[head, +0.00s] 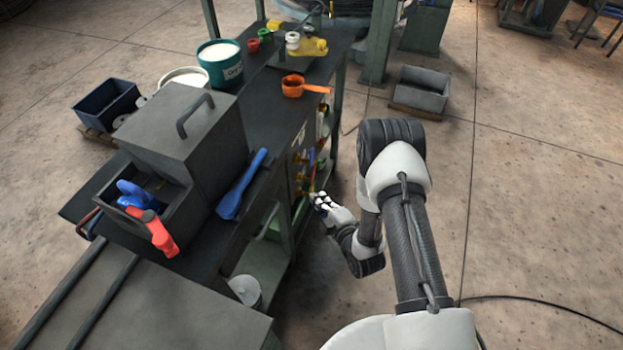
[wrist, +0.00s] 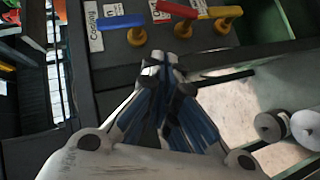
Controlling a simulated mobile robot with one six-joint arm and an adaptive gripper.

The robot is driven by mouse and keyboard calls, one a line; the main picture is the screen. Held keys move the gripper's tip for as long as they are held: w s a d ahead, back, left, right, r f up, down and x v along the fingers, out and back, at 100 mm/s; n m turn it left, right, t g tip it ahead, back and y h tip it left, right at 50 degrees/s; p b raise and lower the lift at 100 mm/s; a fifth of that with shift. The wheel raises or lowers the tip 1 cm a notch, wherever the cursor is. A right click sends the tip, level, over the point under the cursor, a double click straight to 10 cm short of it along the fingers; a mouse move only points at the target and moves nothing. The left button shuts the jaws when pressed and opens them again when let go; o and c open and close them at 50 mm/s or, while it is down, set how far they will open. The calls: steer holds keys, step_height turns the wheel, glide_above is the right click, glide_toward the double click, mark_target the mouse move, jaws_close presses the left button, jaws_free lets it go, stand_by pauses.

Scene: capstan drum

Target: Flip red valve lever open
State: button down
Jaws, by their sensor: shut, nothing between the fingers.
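The red valve lever (wrist: 177,8) is at the top of the wrist view, on a brass valve stem (wrist: 183,27) on a dark panel (wrist: 115,75). A blue lever (wrist: 121,22) is to its left and a yellow lever (wrist: 226,11) to its right, each on a brass stem. My gripper (wrist: 159,62) is shut and empty, its fingertips below the red lever's stem in the picture and apart from the lever. In the head view my gripper (head: 319,199) is beside the bench's right side, near the brass fittings; the red lever cannot be made out there.
The bench (head: 265,115) carries a grey lidded box (head: 185,135), a blue tool (head: 241,187), an orange scoop (head: 295,87) and a teal bucket (head: 218,62).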

mark_target(311, 177)
steer(key=b+x, duration=0.1)
steer(key=x, duration=0.3)
steer(key=d+b+x, duration=0.1)
steer(key=b+x, duration=0.1)
steer(key=x, duration=0.2)
steer(key=w+d+f+b+x, duration=0.1)
steer(key=x, duration=0.4)
steer(key=shift+d, duration=0.25)
steer(key=shift+r, duration=0.15)
